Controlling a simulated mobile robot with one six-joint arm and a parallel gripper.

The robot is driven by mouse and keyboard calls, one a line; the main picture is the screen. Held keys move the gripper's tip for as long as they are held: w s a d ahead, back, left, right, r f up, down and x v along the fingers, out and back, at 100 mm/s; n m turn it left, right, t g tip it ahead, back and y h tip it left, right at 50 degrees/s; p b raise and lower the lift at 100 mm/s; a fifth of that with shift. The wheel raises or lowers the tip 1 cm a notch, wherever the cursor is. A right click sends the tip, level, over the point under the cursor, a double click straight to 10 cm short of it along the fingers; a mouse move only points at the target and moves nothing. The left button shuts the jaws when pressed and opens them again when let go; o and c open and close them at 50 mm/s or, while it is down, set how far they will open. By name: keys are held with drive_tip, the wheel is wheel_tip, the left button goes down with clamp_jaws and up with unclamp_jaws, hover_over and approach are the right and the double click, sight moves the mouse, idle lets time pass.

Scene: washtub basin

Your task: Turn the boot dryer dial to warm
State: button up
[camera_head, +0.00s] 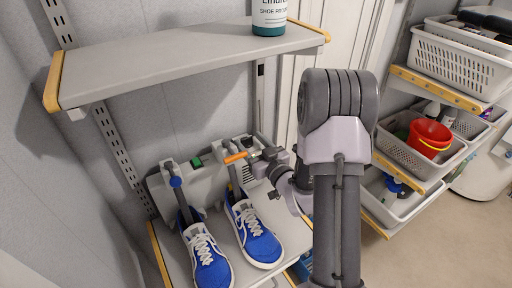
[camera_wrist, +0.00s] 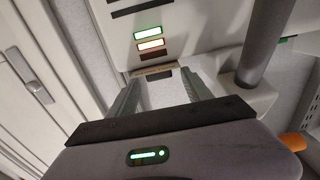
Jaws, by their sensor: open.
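The boot dryer (camera_head: 158,189) is a pale grey unit on the lower shelf, with dark upright tubes and blue sneakers (camera_head: 262,246) on it. In the wrist view its pale front (camera_wrist: 200,22) shows a green-lit bar (camera_wrist: 147,33), an orange-lit bar (camera_wrist: 150,44) and a small brownish label. My gripper (camera_head: 254,158) is at the dryer's right end. In the wrist view my gripper (camera_wrist: 158,76) is open, its fingers pointing at the panel below the lit bars. A pale shape lies between the fingers; I cannot tell whether it is the dial. The dial's setting is not readable.
An upper shelf (camera_head: 180,60) with a shoe-product bottle (camera_head: 269,17) overhangs the dryer. A dark tube (camera_wrist: 266,40) stands close right of my gripper in the wrist view. White baskets (camera_head: 459,62) and a red bucket (camera_head: 428,137) sit on shelves at right.

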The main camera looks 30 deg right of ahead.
drive_tip(key=s+p, duration=0.7)
drive_tip(key=s, duration=1)
drive_tip(key=shift+d+p, duration=0.3)
drive_tip(key=shift+d, duration=0.1)
drive_tip(key=shift+s, duration=0.1)
